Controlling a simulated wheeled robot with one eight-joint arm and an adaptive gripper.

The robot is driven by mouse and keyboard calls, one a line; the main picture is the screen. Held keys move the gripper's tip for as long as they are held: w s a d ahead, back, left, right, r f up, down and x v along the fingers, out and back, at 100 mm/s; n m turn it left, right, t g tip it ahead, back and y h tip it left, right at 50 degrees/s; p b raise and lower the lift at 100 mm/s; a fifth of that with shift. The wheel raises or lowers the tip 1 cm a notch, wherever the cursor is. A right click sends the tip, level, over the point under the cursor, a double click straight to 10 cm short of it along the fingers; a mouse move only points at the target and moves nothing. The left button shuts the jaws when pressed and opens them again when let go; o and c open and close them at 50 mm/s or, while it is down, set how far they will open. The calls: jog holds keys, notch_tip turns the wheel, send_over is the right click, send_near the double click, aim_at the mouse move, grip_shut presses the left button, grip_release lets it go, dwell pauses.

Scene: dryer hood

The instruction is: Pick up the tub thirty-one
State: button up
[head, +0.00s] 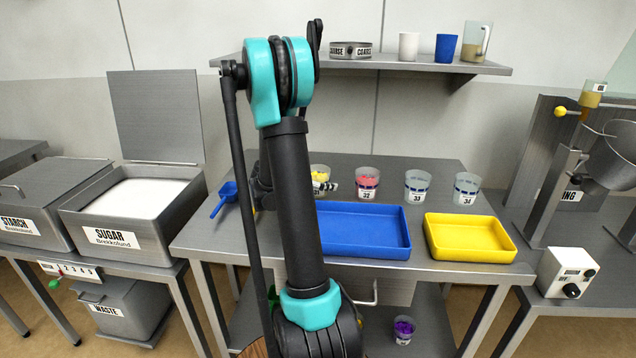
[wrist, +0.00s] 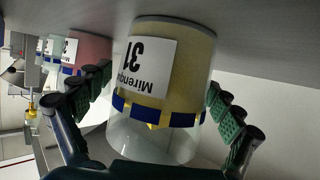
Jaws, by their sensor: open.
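Tub thirty-one (wrist: 170,75) is a clear tub with yellow contents, a white label reading 31 and a blue and yellow band. The wrist view is turned upside down. My gripper (wrist: 160,82) is open, with one ridged finger on each side of the tub. Gaps seem to show beside the tub, but I cannot tell if either finger touches it. In the head view tub thirty-one (head: 320,173) stands on the steel table at the back, partly hidden by my arm and gripper.
Tub 32 (head: 367,183) with pink contents, tub 33 (head: 417,187) and tub 34 (head: 466,189) stand to the right. A blue tray (head: 405,249) and a yellow tray (head: 480,256) lie in front. A blue scoop (head: 226,195) lies left. A shelf (head: 400,66) hangs above.

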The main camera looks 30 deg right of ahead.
jog(key=shift+x, duration=0.9)
jog(key=c, duration=1.6)
